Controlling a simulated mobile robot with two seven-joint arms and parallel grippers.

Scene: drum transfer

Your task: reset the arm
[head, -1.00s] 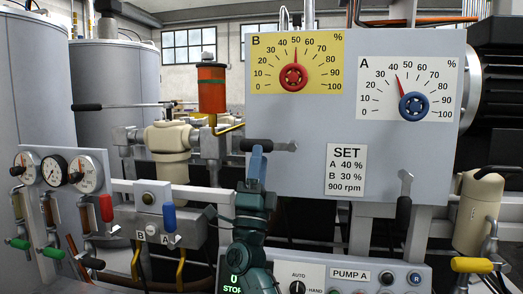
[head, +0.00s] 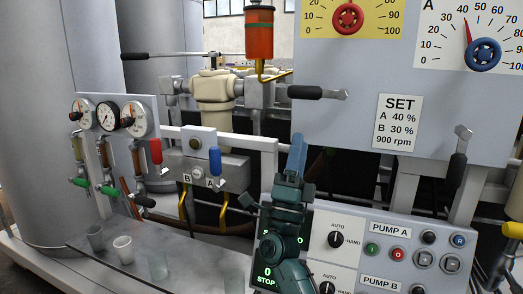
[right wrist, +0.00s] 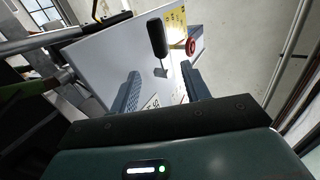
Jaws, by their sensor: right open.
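My right gripper (head: 297,145) points up in front of the lower left edge of the grey dial panel (head: 330,65) in the head view. Its two blue fingers overlap there. In the right wrist view, the fingers of the right gripper (right wrist: 160,72) stand apart with nothing held between them. A black-handled lever (head: 305,92) lies level on the panel, above the fingertips and apart from them in the head view. A black handle (right wrist: 157,38) shows beyond the fingers in the right wrist view. My left gripper is not in view.
A pump switch panel (head: 380,225) stands right of my right arm. A valve block with red and blue levers (head: 215,160) is to the left, near several gauges (head: 108,116). Cups (head: 123,248) stand on a low grey tray (head: 110,268). Another black lever (head: 457,165) hangs at right.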

